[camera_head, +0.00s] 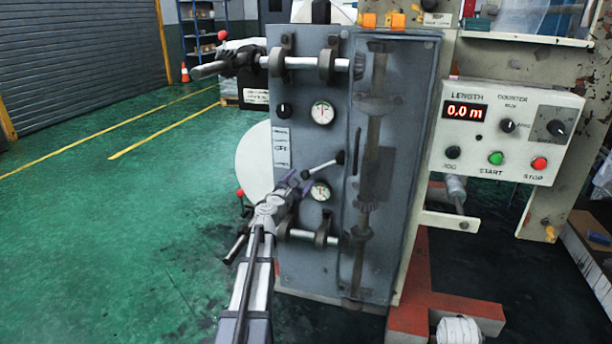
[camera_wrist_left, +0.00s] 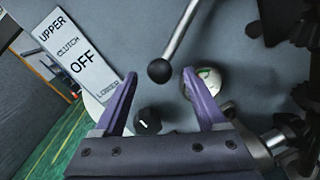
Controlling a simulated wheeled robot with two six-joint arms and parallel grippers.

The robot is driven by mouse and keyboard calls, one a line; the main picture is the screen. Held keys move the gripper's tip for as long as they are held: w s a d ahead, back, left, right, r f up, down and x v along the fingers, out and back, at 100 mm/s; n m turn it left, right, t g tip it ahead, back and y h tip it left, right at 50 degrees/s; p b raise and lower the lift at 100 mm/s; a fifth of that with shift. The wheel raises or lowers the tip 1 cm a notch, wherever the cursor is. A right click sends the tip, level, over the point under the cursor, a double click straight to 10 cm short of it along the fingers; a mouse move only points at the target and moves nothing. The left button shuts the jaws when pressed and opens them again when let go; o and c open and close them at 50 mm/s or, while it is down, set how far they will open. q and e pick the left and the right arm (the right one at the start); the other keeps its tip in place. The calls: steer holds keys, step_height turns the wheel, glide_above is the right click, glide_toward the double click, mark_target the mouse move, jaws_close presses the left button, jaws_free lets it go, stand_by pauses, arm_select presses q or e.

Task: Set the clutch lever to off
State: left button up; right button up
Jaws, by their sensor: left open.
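The clutch lever is a metal rod with a black ball knob (camera_head: 305,174) on the grey machine panel. In the head view it slants from the ball at lower left up to its mount at right. The wrist view shows the ball (camera_wrist_left: 158,70) close to the fingertips, between them in the picture; contact cannot be told. My left gripper (camera_head: 294,181) is open, with purple fingers that also show in the wrist view (camera_wrist_left: 160,76). A white label plate (camera_head: 281,147) reads "UPPER", "CLUTCH", "OFF" and "LOWER" in the wrist view (camera_wrist_left: 80,60). My right gripper is out of view.
A lower gauge (camera_head: 320,191) sits close beside the gripper. A black dial knob (camera_wrist_left: 147,121) lies behind the fingers. Roller shafts (camera_head: 305,63) stick out above. A control box (camera_head: 510,130) reading 0.0 m stands right. Green floor is clear at left.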

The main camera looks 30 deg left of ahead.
mark_target(304, 177)
arm_select(q)
steer(key=w, duration=0.4)
steer(key=shift+w+a, duration=0.15)
steer(key=shift+a, duration=0.15)
steer(key=shift+c, duration=0.3)
jaws_close()
stand_by(0.8)
